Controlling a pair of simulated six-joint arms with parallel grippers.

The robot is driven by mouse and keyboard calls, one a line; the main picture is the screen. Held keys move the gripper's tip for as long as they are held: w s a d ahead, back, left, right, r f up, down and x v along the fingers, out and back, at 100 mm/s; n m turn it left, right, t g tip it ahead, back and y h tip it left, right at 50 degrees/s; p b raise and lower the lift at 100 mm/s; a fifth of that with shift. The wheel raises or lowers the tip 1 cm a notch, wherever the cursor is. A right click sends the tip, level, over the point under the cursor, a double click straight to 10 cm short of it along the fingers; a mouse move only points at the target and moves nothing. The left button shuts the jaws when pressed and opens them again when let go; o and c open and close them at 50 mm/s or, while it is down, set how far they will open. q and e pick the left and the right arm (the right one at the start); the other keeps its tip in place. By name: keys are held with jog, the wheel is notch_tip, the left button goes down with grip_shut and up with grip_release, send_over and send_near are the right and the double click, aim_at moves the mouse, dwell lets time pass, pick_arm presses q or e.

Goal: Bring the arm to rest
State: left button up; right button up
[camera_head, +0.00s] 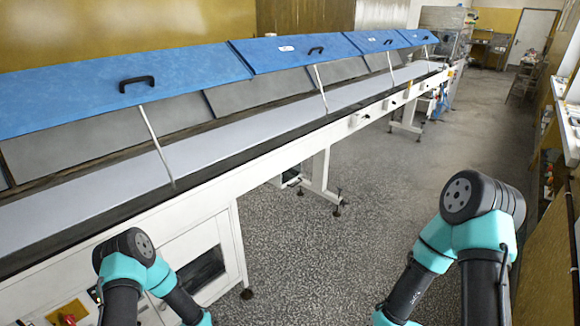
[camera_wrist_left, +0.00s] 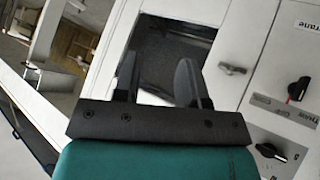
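My two arms show at the bottom of the head view, with teal and black links. My left arm (camera_head: 125,265) is bent beside the front of the white conveyor machine (camera_head: 230,190), its lower end running out of the frame. My right arm (camera_head: 480,220) stands over the floor at the right. In the left wrist view my left gripper (camera_wrist_left: 158,82) has its two dark fingers apart with nothing between them. They point at a dark window in the white cabinet front; whether they touch it cannot be told. My right gripper is out of view.
Raised blue lids (camera_head: 110,85) with black handles run along the conveyor on thin props. Black knobs (camera_wrist_left: 298,89) and a small latch (camera_wrist_left: 232,68) sit on the cabinet panel. Speckled floor (camera_head: 370,205) is clear between the arms. Shelving (camera_head: 560,110) stands at the right.

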pick_arm(q)
jog(key=s+d+r+m+g+h, duration=0.1)
jog(key=s+d+r+g, duration=0.3)
jog(key=s+r, duration=0.4)
jog(key=s+d+r+m+g+h, duration=0.1)
jog(key=s+d+r+g+h, duration=0.2)
jog(key=s+d+r, duration=0.4)
jog(key=s+r+g, duration=0.1)
jog(key=s, duration=0.4)
jog(key=shift+d+m, duration=0.3)
jog(key=shift+m, duration=0.1)
jog(key=shift+s, duration=0.1)
